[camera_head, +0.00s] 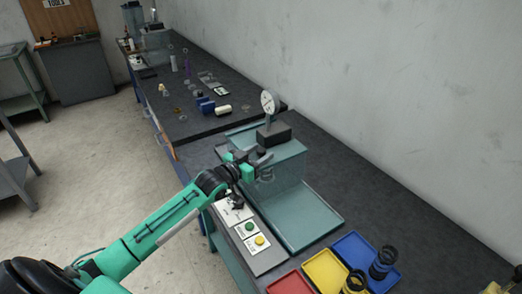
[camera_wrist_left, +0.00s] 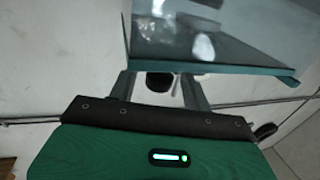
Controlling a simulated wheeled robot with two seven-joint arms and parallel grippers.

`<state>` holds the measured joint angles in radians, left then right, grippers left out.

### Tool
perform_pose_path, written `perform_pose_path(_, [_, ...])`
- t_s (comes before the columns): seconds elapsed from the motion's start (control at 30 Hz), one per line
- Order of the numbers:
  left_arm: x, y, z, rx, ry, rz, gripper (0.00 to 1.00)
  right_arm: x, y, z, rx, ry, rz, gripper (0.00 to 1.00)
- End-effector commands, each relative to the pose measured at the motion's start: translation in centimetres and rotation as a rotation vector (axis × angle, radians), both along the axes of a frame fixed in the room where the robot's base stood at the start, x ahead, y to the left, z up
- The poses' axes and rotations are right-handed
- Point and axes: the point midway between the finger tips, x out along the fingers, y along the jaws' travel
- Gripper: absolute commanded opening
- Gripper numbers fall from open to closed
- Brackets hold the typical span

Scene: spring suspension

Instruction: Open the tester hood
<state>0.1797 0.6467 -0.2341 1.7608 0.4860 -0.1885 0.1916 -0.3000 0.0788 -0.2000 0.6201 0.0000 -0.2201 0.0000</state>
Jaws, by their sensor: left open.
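The tester stands on the dark bench, with a teal base tray (camera_head: 318,222), a dark block (camera_head: 273,134) and a round white dial (camera_head: 268,102). Its clear, teal-edged hood (camera_head: 287,178) shows as a see-through box around the middle of the tester; how far it is open is hard to tell. In the left wrist view a teal hood edge (camera_wrist_left: 215,68) crosses just beyond the fingers. My left gripper (camera_head: 258,158) is at the hood's left side, open; its fingers also show in the left wrist view (camera_wrist_left: 162,92). Contact with the hood is unclear. My right gripper is not identifiable.
A control panel with a green button (camera_head: 249,226) and a yellow button (camera_head: 260,240) lies in front of the tester. Red (camera_head: 290,284), yellow (camera_head: 326,271) and blue (camera_head: 352,246) trays sit to the right, with dark springs. The wall (camera_head: 400,90) runs behind the bench.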

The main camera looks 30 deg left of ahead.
Motion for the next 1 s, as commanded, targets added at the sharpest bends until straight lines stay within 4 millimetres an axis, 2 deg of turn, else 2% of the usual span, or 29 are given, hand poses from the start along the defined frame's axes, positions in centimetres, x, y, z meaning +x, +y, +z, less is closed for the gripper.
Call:
perform_pose_path(0.13, [0.8,-0.2,0.1,0.001,-0.001,0.0,0.49,0.0,-0.1,0.3,-0.002,0.0,0.001,0.36])
perform_pose_path(0.43, [0.9,-0.3,0.0,0.001,0.0,0.0,0.49,0.0,-0.2,0.2,-0.002,0.001,0.001,0.36])
perform_pose_path(0.47, [0.9,-0.3,0.0,0.001,0.0,0.0,0.47,0.0,-0.2,0.2,-0.002,0.001,0.001,0.36])
perform_pose_path(0.7, [0.9,-0.3,0.0,0.001,0.0,0.0,0.0,0.0,-0.2,0.2,-0.002,0.001,0.001,0.36])
perform_pose_path(0.87, [0.9,-0.3,0.0,0.001,0.0,0.0,0.0,0.0,-0.2,0.3,-0.002,0.001,0.001,0.36])
perform_pose_path(1.0, [0.4,-1.1,0.1,-0.001,0.0,-0.002,0.0,0.0,-0.2,0.8,-0.002,0.001,0.001,0.36])
